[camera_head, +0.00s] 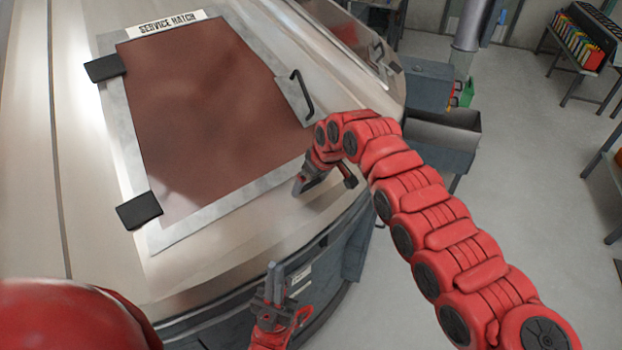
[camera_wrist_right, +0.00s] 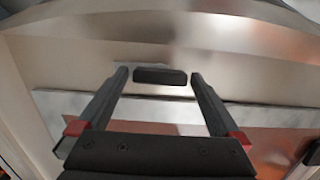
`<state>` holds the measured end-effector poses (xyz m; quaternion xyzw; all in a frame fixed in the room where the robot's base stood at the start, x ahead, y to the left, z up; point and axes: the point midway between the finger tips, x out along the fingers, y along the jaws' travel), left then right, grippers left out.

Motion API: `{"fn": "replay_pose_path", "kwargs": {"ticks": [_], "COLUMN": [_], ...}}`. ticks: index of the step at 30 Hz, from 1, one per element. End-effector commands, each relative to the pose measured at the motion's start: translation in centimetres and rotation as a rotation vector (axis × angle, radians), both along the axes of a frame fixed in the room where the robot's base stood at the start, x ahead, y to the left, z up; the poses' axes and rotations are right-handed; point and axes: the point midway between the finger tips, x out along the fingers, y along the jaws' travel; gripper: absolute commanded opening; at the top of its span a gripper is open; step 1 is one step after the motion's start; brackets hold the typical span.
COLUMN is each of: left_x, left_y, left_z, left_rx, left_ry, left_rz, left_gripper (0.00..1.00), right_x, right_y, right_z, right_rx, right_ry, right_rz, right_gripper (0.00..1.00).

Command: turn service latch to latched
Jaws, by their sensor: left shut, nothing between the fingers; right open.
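The service hatch (camera_head: 200,110) is a brown panel in a light grey frame on the metal housing, with a dark bent handle (camera_head: 301,94) at its right side. A short black bar (camera_wrist_right: 160,76) shows between and slightly beyond the fingertips in the right wrist view; I cannot tell whether it is the service latch. My right gripper (camera_head: 323,186) is open near the hatch's lower right edge, and it also shows in the wrist view (camera_wrist_right: 160,78). It hides what lies behind it in the head view. My left gripper (camera_head: 272,274) is shut and empty, below the hatch.
Two black hinge blocks (camera_head: 105,67) (camera_head: 139,210) sit on the hatch's left side. A "SERVICE HATCH" label (camera_head: 166,23) is at its top. A grey bin (camera_head: 442,138) stands right of the housing. Open floor (camera_head: 535,220) lies at the right.

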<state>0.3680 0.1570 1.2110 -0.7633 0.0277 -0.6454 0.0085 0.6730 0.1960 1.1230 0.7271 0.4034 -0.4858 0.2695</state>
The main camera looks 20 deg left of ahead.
Motion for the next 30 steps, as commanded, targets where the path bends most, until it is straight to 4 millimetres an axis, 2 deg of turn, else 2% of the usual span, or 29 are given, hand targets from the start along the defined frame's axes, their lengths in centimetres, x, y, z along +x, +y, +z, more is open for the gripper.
{"fn": "replay_pose_path", "kwargs": {"ticks": [5,6,18,25,30], "left_x": [0.0,0.0,0.0,0.0,0.0], "left_y": [0.0,0.0,0.0,0.0,0.0], "left_z": [0.0,0.0,0.0,-0.7,-2.6], "left_rx": [0.0,0.0,0.0,0.0,0.0], "left_ry": [0.0,0.0,0.0,0.0,0.0], "left_rz": [0.0,0.0,0.0,0.0,0.0], "left_gripper": [0.0,0.0,0.0,0.0,0.0], "right_x": [0.0,0.0,0.0,0.0,0.0], "right_y": [0.0,0.0,0.0,0.0,0.0], "right_z": [0.0,0.0,0.0,-0.2,-0.5], "right_rx": [0.0,0.0,0.0,-0.005,-0.022], "right_ry": [0.0,0.0,0.0,-0.009,-0.04], "right_rz": [0.0,0.0,0.0,0.014,0.063], "right_gripper": [1.0,0.96,0.24,0.24,0.24]}}
